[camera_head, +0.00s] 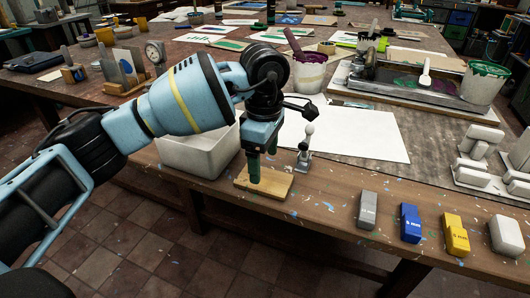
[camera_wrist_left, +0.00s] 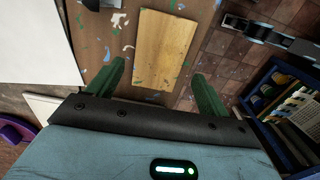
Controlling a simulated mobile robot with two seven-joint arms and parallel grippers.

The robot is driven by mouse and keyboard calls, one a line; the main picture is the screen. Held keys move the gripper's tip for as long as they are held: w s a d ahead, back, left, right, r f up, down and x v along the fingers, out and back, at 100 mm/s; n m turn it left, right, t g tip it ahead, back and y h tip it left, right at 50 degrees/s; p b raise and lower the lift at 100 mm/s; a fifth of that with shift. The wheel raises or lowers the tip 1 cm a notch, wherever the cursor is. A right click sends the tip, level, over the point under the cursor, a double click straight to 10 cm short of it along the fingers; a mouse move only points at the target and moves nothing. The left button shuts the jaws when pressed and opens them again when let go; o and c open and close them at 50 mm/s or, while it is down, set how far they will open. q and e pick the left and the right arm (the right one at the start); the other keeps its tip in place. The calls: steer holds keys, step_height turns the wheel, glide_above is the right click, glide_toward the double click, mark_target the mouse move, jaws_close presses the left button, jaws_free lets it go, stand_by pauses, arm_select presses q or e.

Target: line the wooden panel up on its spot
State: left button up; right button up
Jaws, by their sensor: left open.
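The wooden panel (camera_head: 278,186) is a flat, light rectangular board lying on the table near its front edge. In the left wrist view the panel (camera_wrist_left: 160,48) lies between and beyond my two green fingertips. My left gripper (camera_head: 256,172) points down over the panel and hides part of it. In the wrist view the left gripper (camera_wrist_left: 160,69) is open, with nothing between its fingers. I cannot tell whether the fingertips touch the panel. No marked spot for the panel is clear. My right gripper is not in view.
A metal clamp-like stand (camera_head: 303,158) is right beside the panel. A white sheet (camera_head: 350,135) lies behind it, and a white bin (camera_head: 190,157) stands left. Grey (camera_head: 367,210), blue (camera_head: 410,224) and yellow (camera_head: 455,236) blocks line the front right.

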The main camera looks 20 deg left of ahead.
mark_target(264, 179)
arm_select(q)
steer(key=shift+f+b, duration=0.4)
steer(key=shift+f, duration=1.65)
steer(key=shift+f+b, duration=0.2)
steer(key=shift+b, duration=0.1)
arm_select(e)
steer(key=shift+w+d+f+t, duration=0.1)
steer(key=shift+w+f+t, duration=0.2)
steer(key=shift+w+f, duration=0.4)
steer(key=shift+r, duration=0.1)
arm_select(q)
steer(key=c, duration=0.6)
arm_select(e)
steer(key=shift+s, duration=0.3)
